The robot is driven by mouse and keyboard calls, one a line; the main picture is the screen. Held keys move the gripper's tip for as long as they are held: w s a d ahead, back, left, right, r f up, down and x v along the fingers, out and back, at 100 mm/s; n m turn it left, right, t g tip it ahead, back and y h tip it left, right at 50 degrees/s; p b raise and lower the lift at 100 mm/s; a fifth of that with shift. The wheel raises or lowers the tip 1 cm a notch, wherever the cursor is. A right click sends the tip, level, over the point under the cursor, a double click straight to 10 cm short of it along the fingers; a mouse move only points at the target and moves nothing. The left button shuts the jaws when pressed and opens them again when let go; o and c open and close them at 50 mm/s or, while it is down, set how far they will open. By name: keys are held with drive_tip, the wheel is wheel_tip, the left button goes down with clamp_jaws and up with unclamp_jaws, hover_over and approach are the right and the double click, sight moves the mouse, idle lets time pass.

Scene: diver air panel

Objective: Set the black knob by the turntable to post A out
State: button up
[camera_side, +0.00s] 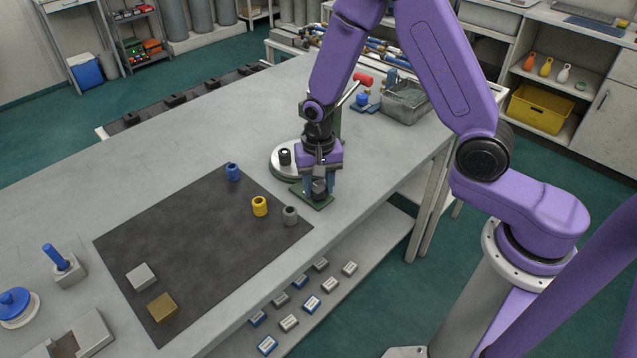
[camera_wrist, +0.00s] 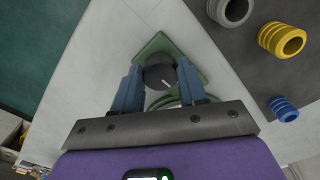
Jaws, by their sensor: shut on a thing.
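The black knob (camera_side: 320,188) sits on a green base plate (camera_side: 318,202) near the bench's right edge. In the wrist view the knob (camera_wrist: 158,74) shows a short white pointer line slanting toward the lower right of the picture. My gripper (camera_side: 320,184) points down over it, with its blue fingers on either side of the knob, shut on it; it also shows in the wrist view (camera_wrist: 160,80). The turntable (camera_side: 280,170) is a pale disc just left of the gripper, bearing a black ring-like piece (camera_side: 285,157). Any post labels are too small or hidden to read.
A dark mat (camera_side: 195,255) to the left holds a blue (camera_side: 233,172), a yellow (camera_side: 260,206) and a grey ribbed fitting (camera_side: 290,215), plus two blocks. A red-ended lever (camera_side: 363,79) and a grey bin (camera_side: 405,101) stand behind my gripper.

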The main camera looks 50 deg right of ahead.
sight(321, 191)
idle(0.3)
drive_tip(key=o, duration=1.1)
drive_tip(key=shift+c, duration=0.2)
wheel_tip(321, 191, up, 18)
drive_tip(key=shift+f, duration=0.25)
drive_tip(key=s+d+n, duration=0.3)
drive_tip(key=s+n, duration=1.6)
drive_tip(key=s, duration=0.6)
drive_tip(key=shift+s+d+f, duration=0.15)
drive_tip(key=shift+s+f, duration=0.15)
drive_tip(key=shift+f, duration=0.15)
